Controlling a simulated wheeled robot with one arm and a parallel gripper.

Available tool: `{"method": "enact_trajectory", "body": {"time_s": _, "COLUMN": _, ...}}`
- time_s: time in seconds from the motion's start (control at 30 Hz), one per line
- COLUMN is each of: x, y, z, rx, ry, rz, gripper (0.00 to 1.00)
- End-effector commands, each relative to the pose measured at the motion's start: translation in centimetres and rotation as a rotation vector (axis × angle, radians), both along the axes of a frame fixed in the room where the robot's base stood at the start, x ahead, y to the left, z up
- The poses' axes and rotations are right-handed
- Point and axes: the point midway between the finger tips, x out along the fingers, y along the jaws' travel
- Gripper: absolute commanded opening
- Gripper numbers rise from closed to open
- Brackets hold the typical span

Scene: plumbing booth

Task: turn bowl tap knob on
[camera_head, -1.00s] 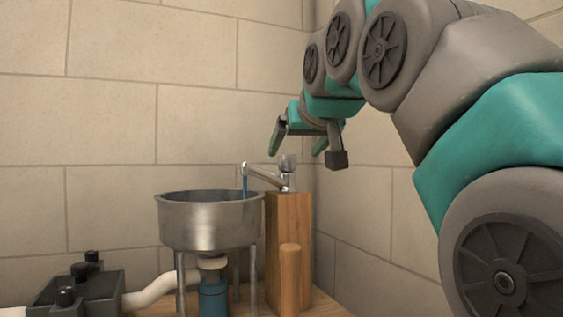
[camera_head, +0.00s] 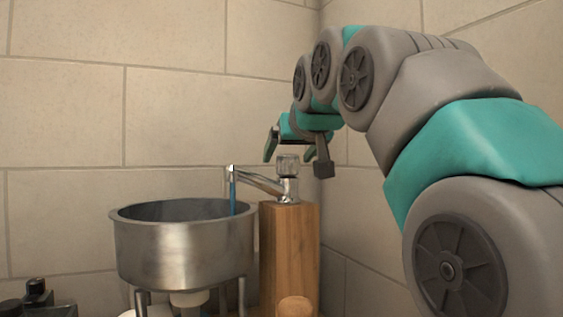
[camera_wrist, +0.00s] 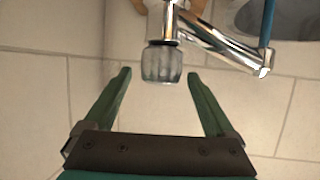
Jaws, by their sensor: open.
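The tap knob (camera_head: 288,164) is a clear, faceted cap on top of the chrome tap (camera_head: 289,190), which stands on a wooden post (camera_head: 290,255). The tap's spout (camera_head: 255,179) reaches left over the metal bowl (camera_head: 185,250), and a thin blue strand (camera_head: 233,192) hangs from its end into the bowl. My gripper (camera_head: 290,158) is open, with its green fingers near the knob's height. In the wrist view the knob (camera_wrist: 162,63) lies just beyond the fingertips of my gripper (camera_wrist: 159,74), roughly centred between them and not touching either.
Tiled walls meet in a corner behind the post. A shorter wooden peg (camera_head: 295,306) stands in front of the post. Dark fittings (camera_head: 37,298) sit at the lower left.

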Motion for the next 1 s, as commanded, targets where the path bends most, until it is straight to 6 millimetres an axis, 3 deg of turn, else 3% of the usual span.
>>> {"method": "enact_trajectory", "body": {"time_s": 0.23, "x": 3.3, "y": 0.7, "z": -1.3, "rx": 0.000, "ry": -0.001, "rz": 0.000, "gripper": 0.90}}
{"method": "enact_trajectory", "body": {"time_s": 0.57, "x": 4.0, "y": 0.9, "z": -1.6, "rx": 0.001, "ry": -0.002, "rz": 0.000, "gripper": 0.90}}
{"method": "enact_trajectory", "body": {"time_s": 1.0, "x": 4.0, "y": 0.8, "z": -1.6, "rx": 0.001, "ry": -0.002, "rz": 0.000, "gripper": 0.41}}
